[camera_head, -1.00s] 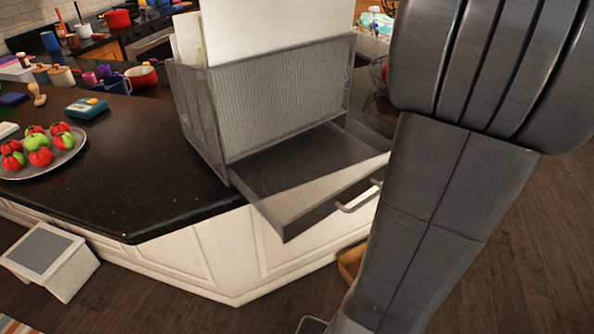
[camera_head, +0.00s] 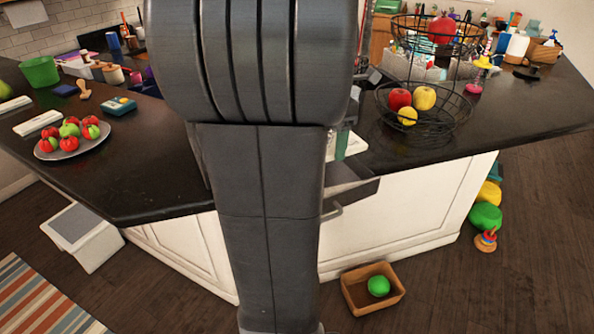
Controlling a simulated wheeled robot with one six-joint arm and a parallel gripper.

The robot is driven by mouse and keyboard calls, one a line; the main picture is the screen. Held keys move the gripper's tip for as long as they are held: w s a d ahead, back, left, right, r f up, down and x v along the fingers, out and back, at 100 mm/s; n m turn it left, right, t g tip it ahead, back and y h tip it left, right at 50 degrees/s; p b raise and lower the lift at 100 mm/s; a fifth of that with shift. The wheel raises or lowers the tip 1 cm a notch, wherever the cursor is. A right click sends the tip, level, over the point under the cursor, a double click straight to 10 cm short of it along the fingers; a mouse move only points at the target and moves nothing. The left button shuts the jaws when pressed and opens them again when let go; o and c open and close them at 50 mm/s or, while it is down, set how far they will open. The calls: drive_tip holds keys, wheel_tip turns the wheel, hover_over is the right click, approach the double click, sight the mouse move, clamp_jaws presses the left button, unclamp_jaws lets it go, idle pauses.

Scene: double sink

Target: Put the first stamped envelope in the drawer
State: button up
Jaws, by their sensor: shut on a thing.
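The open drawer (camera_head: 352,188) of the dark mesh organizer shows only its right corner, with part of its handle (camera_head: 332,212), to the right of my arm. My arm stands upright across the middle of the view and hides the rest of the drawer and nearly all of the organizer. A small white flat piece (camera_head: 354,146) shows just right of my arm, above the drawer; I cannot tell whether it is an envelope. I cannot make out my gripper or anything in it, and no stamp is visible.
A plate of tomatoes and green fruit (camera_head: 72,138) is on the dark counter at left. A wire fruit basket (camera_head: 440,122) stands at right. A wooden box with a green ball (camera_head: 378,286) and a white step stool (camera_head: 82,236) are on the floor. The counter's front left is clear.

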drive_tip(key=f, duration=0.4)
drive_tip(key=shift+w+a+f, duration=0.15)
drive_tip(key=shift+a+f, duration=0.1)
drive_tip(key=shift+f, duration=2.05)
drive_tip(key=o, duration=1)
drive_tip(key=shift+f, duration=0.1)
wheel_tip(320, 180, up, 12)
drive_tip(key=shift+r, duration=0.15)
